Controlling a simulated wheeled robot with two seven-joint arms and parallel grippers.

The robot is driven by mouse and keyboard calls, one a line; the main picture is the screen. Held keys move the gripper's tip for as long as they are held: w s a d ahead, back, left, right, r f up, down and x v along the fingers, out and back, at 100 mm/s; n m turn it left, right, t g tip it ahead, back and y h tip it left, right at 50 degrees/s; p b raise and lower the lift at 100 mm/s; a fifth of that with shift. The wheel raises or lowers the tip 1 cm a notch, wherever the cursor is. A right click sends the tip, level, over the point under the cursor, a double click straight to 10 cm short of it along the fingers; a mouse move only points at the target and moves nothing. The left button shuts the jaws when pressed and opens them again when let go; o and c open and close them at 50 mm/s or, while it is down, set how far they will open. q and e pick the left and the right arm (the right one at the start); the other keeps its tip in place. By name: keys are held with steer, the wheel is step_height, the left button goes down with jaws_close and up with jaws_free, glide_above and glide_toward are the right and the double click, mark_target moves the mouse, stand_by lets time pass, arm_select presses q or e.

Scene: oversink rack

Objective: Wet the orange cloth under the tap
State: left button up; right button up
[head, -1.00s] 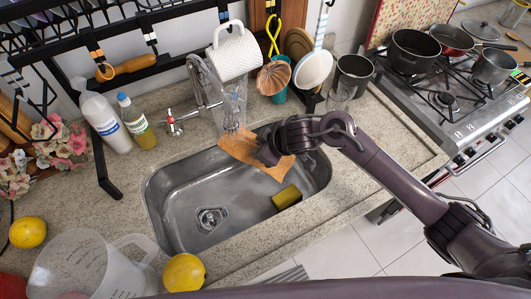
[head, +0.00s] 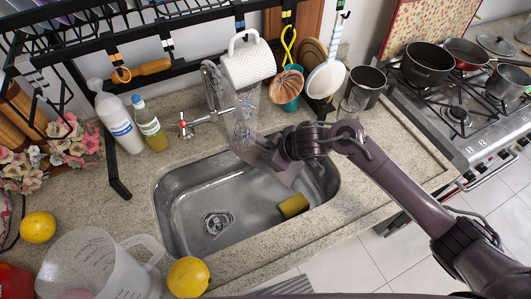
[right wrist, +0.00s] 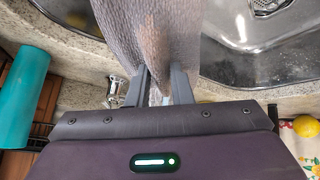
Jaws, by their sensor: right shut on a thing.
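The cloth (head: 268,160) hangs over the back of the steel sink (head: 180,215). It looks grey-brown now, with a faint orange patch in the right wrist view (right wrist: 150,45). My right gripper (right wrist: 160,92) is shut on the cloth's edge, and the cloth spreads out beyond the fingers. In the head view my right gripper (head: 284,150) is at the sink's back right, partly hiding the cloth. The tap (head: 211,88) stands behind the sink, with clear, streaky water (head: 243,122) coming down to the cloth. My left gripper is out of view.
A yellow sponge (head: 293,206) lies in the sink's right side. A white mug (head: 250,63) hangs from the rack above the tap. Bottles (head: 150,125) stand left of the tap. A clear jug (head: 95,265) and lemons (head: 188,277) are at the front left.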

mark_target(281, 181)
steer(key=shift+d, duration=0.15)
steer(key=shift+s+a, duration=0.1)
steer(key=shift+a, duration=0.3)
steer(key=shift+d+p, duration=0.4)
steer(key=shift+p, duration=0.15)
stand_by(0.3)
steer(key=shift+s+d+p, duration=0.2)
steer(key=shift+s+p, duration=0.15)
steer(key=shift+s+d+p, duration=0.35)
steer(key=shift+s+p, duration=0.05)
steer(key=shift+s, duration=0.4)
steer(key=shift+s+d+p, duration=0.35)
steer(key=shift+s, duration=0.45)
steer(key=shift+s+d+p, duration=0.15)
steer(key=shift+s+d, duration=0.05)
steer(key=shift+s, duration=0.3)
steer(key=shift+s+d+p, duration=0.15)
steer(key=shift+s, duration=0.3)
steer(key=shift+r, duration=0.1)
